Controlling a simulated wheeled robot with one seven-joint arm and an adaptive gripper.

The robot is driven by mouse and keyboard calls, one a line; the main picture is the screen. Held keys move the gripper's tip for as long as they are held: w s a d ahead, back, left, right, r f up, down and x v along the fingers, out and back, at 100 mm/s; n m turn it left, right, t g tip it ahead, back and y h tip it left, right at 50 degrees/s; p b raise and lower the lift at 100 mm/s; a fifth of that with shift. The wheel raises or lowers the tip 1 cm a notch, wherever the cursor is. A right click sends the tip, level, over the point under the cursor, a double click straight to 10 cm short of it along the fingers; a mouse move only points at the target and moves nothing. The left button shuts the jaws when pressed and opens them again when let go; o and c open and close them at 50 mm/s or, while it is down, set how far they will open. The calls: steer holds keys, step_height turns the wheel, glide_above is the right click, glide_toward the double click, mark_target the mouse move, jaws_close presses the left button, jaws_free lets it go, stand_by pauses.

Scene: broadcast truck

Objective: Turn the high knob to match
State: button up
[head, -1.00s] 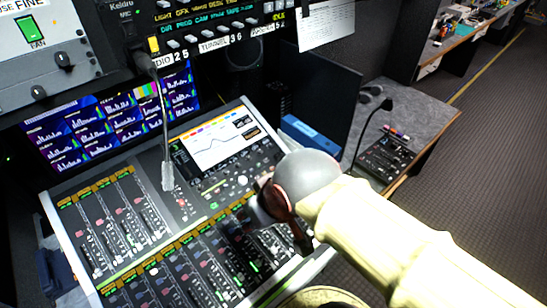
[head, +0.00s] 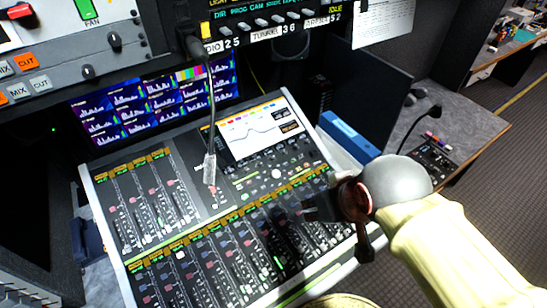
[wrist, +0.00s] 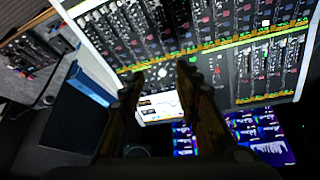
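The mixing console (head: 205,215) lies below my arm, with faders and a small bright screen (head: 262,130) showing a curve. Small knobs sit below and beside this screen, including a pale round knob (head: 277,174). Their labels are too small to read, so I cannot tell which one is the high knob. My gripper (head: 318,207) is above the console's right part, its dark fingers hard to make out against the faders. In the wrist view my gripper (wrist: 157,80) has two fingers apart with nothing between them. The console screen (wrist: 163,106) shows beyond the gap, upside down.
A gooseneck microphone (head: 210,120) hangs over the console left of the screen. A wide meter display (head: 155,100) stands behind. A blue box (head: 350,138) and a dark panel (head: 368,100) are right of the console. A grey desk (head: 465,118) stands farther right.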

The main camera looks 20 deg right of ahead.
steer(key=n+g+y+b, duration=0.2)
steer(key=n+b, duration=0.3)
steer(key=b, duration=0.5)
glide_toward(273, 157)
steer(key=shift+n, duration=0.3)
steer(key=shift+b+x, duration=1.3)
steer(key=shift+x, duration=2.9)
steer(key=c, duration=0.8)
